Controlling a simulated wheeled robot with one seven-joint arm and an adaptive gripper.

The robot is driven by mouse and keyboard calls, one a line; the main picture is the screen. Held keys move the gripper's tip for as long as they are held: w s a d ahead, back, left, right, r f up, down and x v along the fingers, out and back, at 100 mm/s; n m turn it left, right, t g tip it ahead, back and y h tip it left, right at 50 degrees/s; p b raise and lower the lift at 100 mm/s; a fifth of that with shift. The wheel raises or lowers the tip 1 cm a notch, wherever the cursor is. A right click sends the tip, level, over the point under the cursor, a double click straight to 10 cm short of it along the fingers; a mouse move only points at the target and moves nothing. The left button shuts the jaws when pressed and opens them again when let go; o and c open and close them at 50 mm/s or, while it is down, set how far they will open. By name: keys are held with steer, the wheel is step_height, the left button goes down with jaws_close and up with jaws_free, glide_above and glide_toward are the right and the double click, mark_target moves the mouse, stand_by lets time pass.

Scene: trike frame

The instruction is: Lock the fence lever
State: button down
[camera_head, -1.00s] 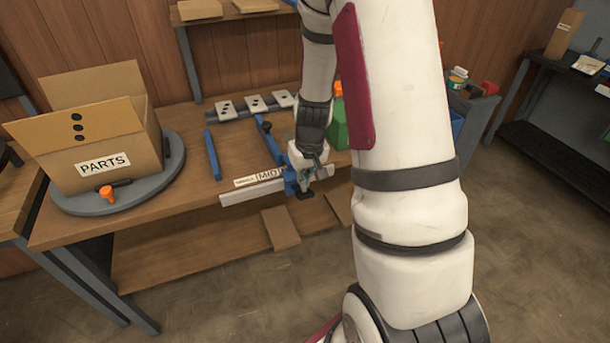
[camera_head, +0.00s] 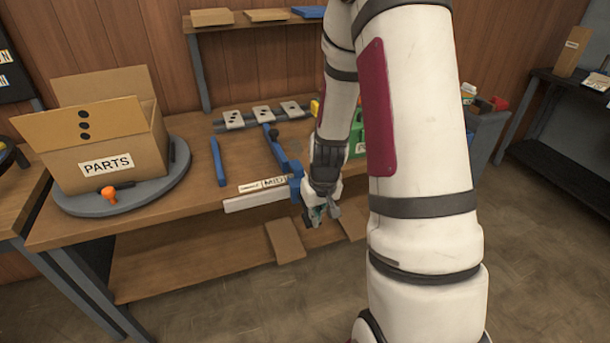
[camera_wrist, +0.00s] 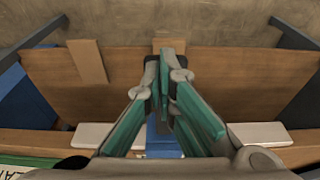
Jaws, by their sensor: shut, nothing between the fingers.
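The fence is a pale rail (camera_head: 255,201) along the bench's front edge with a blue carriage (camera_head: 296,181) at its right part. In the wrist view the blue carriage (camera_wrist: 160,143) sits between the rail's two visible stretches. My gripper (camera_head: 314,222) is in front of and below the bench edge, just right of the carriage. In the wrist view its teal fingers (camera_wrist: 165,62) are shut and empty. A dark piece (camera_wrist: 151,74), perhaps the lever's end, shows behind the fingertips. The rest of the lever is hidden, so I cannot tell its position or whether the fingers touch it.
The bench holds a parts box (camera_head: 85,150) on a grey round turntable (camera_head: 70,201), a blue bar (camera_head: 218,161) and a rack of grey plates (camera_head: 262,114). A green box (camera_head: 356,138) stands behind my arm. A lower shelf (camera_head: 190,270) lies under the bench.

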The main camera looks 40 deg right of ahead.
steer(key=shift+f+b, duration=0.3)
steer(key=shift+f, duration=0.3)
stand_by(0.3)
